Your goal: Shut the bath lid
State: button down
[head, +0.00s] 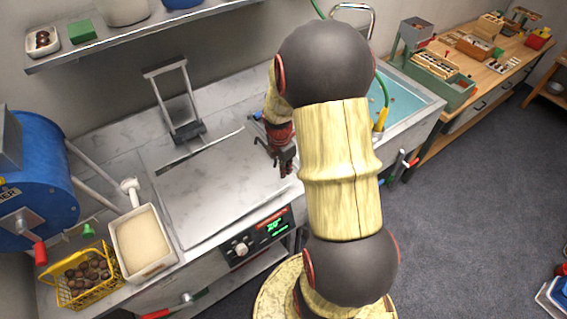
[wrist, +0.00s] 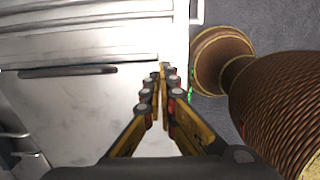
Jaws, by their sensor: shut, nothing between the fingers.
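A flat, pale square metal plate (head: 215,195), apparently the bath lid, lies level in the counter behind a control box with a lit green display (head: 275,226). A thin dark bar (head: 198,152) runs along its back edge. My gripper (head: 286,170) is over the plate's right side, fingers pointing down, shut and empty. In the wrist view the fingertips of my gripper (wrist: 164,72) are together above a pale metal surface (wrist: 75,105) with a dark bar (wrist: 68,71). I cannot tell whether the fingers touch the surface. My arm hides part of the counter on the right.
An upright metal frame (head: 172,98) stands behind the plate. A blue drum (head: 38,180), a white bin (head: 143,242) and a yellow basket of chestnuts (head: 84,276) are at left. A water-filled basin (head: 408,98) lies right of my arm. A shelf (head: 150,32) hangs above.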

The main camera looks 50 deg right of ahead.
aim_at(286, 180)
jog(key=shift+d+f+b, duration=0.15)
jog(key=shift+f+b, duration=0.15)
jog(key=shift+f, duration=1.45)
